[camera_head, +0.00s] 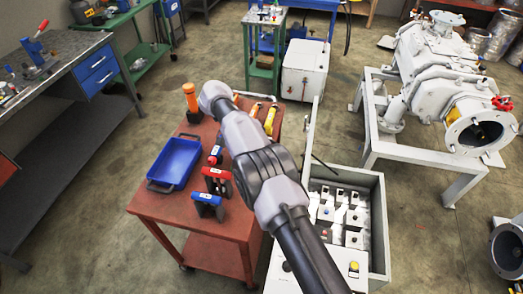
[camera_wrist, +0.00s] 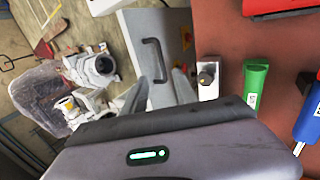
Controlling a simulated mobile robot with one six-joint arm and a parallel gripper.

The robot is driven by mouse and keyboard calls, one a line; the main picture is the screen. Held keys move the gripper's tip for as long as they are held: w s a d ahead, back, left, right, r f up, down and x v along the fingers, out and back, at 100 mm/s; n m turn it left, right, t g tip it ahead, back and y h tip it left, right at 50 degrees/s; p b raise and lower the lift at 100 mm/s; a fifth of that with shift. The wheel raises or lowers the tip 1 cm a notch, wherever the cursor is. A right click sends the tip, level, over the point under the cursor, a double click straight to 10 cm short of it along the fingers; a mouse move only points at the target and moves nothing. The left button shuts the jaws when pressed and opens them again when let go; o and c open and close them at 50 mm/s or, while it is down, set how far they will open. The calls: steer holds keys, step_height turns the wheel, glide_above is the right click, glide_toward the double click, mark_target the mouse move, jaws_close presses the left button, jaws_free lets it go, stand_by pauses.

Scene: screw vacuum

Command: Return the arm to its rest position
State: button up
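My arm (camera_head: 262,165) reaches from the bottom of the head view up and left over the red-brown cart (camera_head: 170,208). It is bent at its joints, and its far end is above the cart's back part. In the head view the gripper's fingers cannot be made out. The dark gripper body hides the lower part of that view.
An open grey box (camera_head: 376,225) stands right of the arm. White machinery (camera_head: 440,75) is on a stand at right. Bare floor lies left of the cart.

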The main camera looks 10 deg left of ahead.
steer(key=shift+a+r, duration=0.3)
steer(key=shift+r, duration=0.15)
steer(key=d+r+y+b, duration=0.3)
steer(key=d+r, duration=0.6)
steer(key=r, duration=0.4)
steer(key=s+d+r+t+y+b, duration=0.1)
steer(key=s+d+r+y+b, duration=0.1)
steer(key=s+d+r, duration=0.45)
steer(key=s+d+f+m+t+y+b, duration=0.1)
steer(key=s+d, duration=0.3)
steer(key=s, duration=0.7)
steer(key=s+d+f+m+t+y+b, duration=0.2)
steer(key=s+d+f+m+t+b, duration=0.1)
steer(key=s, duration=0.8)
steer(key=shift+s+d+f+t+y, duration=0.3)
steer(key=shift+d+f+t, duration=0.1)
steer(key=shift+d+f, duration=0.3)
